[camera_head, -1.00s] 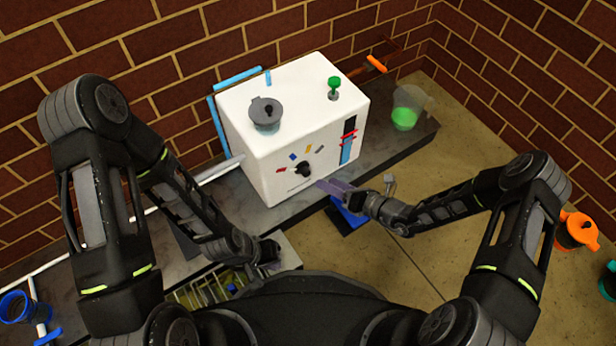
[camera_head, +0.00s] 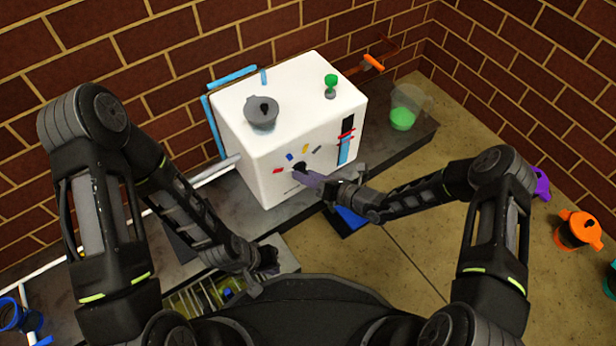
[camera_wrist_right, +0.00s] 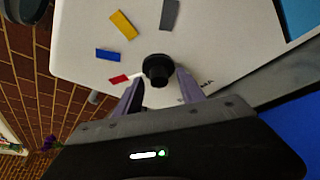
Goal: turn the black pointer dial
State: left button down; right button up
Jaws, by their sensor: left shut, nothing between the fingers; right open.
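The black pointer dial (camera_head: 299,167) is on the front face of the white box machine (camera_head: 270,165), with red, blue, yellow and grey marks around it. In the right wrist view the dial (camera_wrist_right: 158,70) stands between the fingertips of my open right gripper (camera_wrist_right: 160,86). The right gripper (camera_head: 304,176) also shows at the dial in the head view, partly covering it. Whether a finger touches the dial I cannot tell. My left gripper (camera_head: 266,262) is shut and empty, low at the front, away from the machine.
On the machine's top are a grey lidded pot (camera_head: 262,113) and a green knob (camera_head: 330,82). A red and blue slider gauge (camera_head: 345,140) is right of the dial. A beaker of green liquid (camera_head: 403,118) stands on the bench. An orange jug (camera_head: 578,230) is at far right.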

jog(key=shift+c, duration=0.6)
grip_shut()
pick_arm(q)
jog(key=shift+f, duration=0.2)
pick_arm(e)
jog(key=shift+d+f, duration=0.1)
pick_arm(q)
jog(key=f+b, duration=0.1)
jog(key=b, duration=0.1)
jog(key=f+b, duration=0.1)
jog(key=f, duration=0.1)
jog(key=w+f+b, duration=0.1)
jog(key=f+b, duration=0.1)
jog(key=shift+b, duration=0.3)
jog(key=shift+f+b, duration=0.45)
jog(key=shift+b, duration=0.1)
pick_arm(e)
jog(key=shift+f+m+y, duration=0.1)
jog(key=shift+m+y, duration=0.7)
jog(key=shift+m, duration=0.7)
jog(key=shift+f+m+y, duration=0.1)
jog(key=shift+m+y, duration=0.7)
jog(key=shift+m, duration=0.7)
jog(key=shift+r, duration=0.1)
